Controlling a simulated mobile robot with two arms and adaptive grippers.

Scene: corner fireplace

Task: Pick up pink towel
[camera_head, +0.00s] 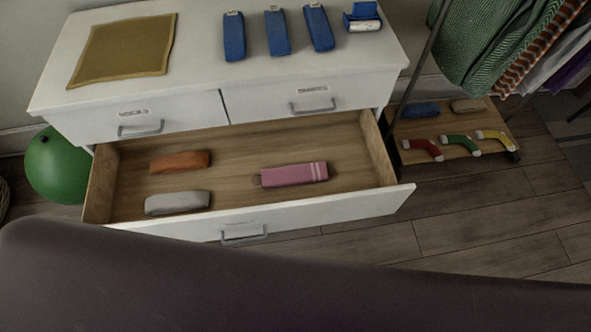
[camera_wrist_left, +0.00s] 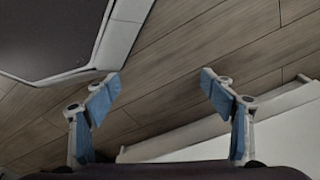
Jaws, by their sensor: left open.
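The pink towel (camera_head: 294,174) lies rolled or folded in the open dresser drawer (camera_head: 230,150), right of the drawer's middle, with pale stripes near its right end. The head view shows neither gripper; a dark blurred shape fills its bottom. In the left wrist view my left gripper (camera_wrist_left: 160,90) is open and empty, its two blue-padded fingers wide apart above the wood floor. The towel does not show in that view, so the gripper is away from it. My right gripper is in neither view.
An orange towel (camera_head: 180,161) and a grey towel (camera_head: 177,203) share the drawer. Blue rolled items (camera_head: 277,32) and a mustard cloth (camera_head: 124,50) lie on the dresser top (camera_head: 200,70). A rack with clothes and socks (camera_head: 460,143) stands right. A green ball (camera_head: 55,166) sits left.

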